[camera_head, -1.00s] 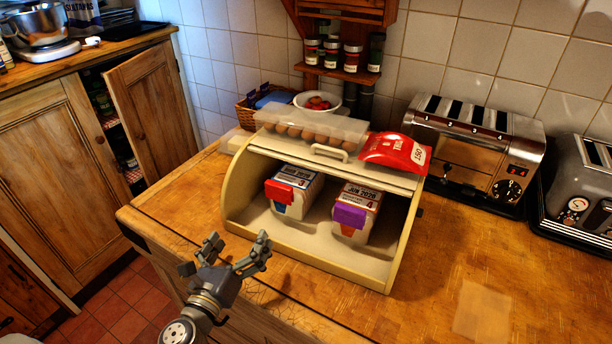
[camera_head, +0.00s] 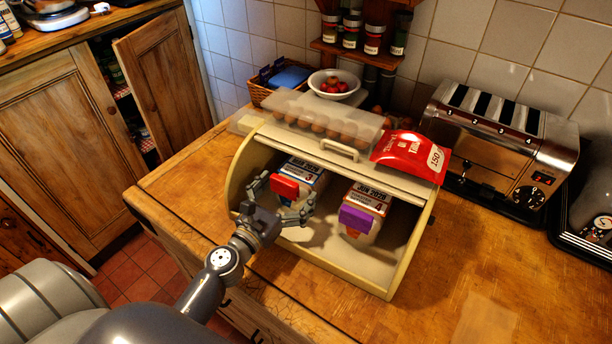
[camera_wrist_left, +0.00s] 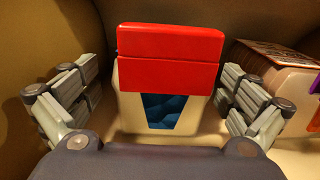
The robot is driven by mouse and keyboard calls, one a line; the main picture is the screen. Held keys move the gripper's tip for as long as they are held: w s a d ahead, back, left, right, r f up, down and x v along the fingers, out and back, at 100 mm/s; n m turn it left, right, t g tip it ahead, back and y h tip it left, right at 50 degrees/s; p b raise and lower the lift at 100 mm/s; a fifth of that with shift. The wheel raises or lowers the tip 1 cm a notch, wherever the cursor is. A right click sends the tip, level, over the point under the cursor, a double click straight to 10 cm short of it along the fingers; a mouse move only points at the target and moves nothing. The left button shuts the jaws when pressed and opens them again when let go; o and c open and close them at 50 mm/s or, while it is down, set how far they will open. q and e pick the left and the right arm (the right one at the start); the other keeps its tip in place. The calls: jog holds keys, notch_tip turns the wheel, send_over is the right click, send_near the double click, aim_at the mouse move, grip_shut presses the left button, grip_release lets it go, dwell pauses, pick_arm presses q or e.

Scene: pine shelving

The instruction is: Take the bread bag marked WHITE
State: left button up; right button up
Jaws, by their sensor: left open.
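Two bread bags stand in the open bread box (camera_head: 392,282). The left bag (camera_head: 302,171) has a red closure (camera_head: 285,187) and a blue top. The right bag (camera_head: 368,199) has a purple closure and a reddish label. I cannot read WHITE on either. My left gripper (camera_head: 281,203) is open at the mouth of the box, in front of the left bag. In the left wrist view the red closure (camera_wrist_left: 170,45) sits between the spread fingers, apart from them. The right bag (camera_wrist_left: 285,80) shows at that view's right edge. My right gripper is not in view.
An egg carton (camera_head: 318,122) and a red packet (camera_head: 410,155) lie on top of the bread box. A toaster (camera_head: 500,140) stands to the right. A bowl (camera_head: 334,84) and a basket are behind. The front right counter is clear.

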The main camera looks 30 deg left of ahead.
aim_at(301, 177)
pick_arm(q)
jog(key=w, duration=0.1)
jog(key=w+p, duration=0.1)
jog(key=w, duration=0.2)
jog(key=shift+d+r, duration=0.2)
jog(key=shift+d, duration=0.15)
jog(key=shift+w+f, duration=0.2)
jog(key=shift+w, duration=0.3)
jog(key=shift+s+r, duration=0.1)
jog(key=shift+s, duration=0.05)
jog(key=c, duration=1.2)
